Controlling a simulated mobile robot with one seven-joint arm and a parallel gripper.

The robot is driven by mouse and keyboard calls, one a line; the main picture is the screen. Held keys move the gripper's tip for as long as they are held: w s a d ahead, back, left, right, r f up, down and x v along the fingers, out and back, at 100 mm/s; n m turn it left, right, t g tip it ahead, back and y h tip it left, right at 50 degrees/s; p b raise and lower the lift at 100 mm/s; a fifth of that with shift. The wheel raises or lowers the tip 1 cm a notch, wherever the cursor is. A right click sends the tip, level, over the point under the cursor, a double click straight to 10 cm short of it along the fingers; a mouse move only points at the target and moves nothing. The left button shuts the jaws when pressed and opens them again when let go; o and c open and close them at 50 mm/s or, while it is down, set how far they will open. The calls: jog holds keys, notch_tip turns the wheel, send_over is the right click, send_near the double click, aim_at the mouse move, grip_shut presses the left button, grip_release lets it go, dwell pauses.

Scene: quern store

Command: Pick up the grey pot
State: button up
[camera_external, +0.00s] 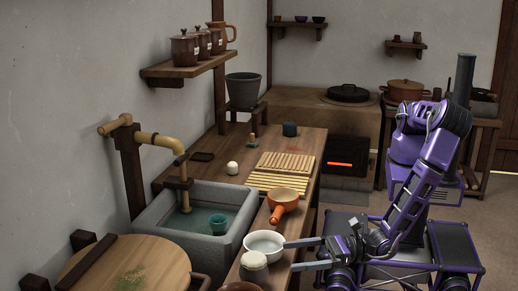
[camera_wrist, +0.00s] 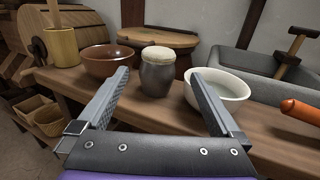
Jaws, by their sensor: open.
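The grey pot (camera_wrist: 157,77) stands upright on the wooden counter in the wrist view, with a pale, rounded top. In the external view my gripper (camera_external: 288,256) reaches in from the right over the counter edge. I see no contact between the fingers and the pot.
A white bowl (camera_wrist: 220,88) stands close right of the pot, near the right finger. A brown bowl (camera_wrist: 108,62) is to its left, beside a yellow container (camera_wrist: 63,46). An orange-handled pan (camera_external: 283,201) and a stone sink (camera_external: 160,214) lie farther along.

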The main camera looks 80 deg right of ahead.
aim_at(265, 259)
jog(key=b+x, duration=0.1)
jog(key=x, duration=1)
jog(key=shift+a+r, duration=0.1)
jog(key=shift+c, duration=0.2)
grip_shut()
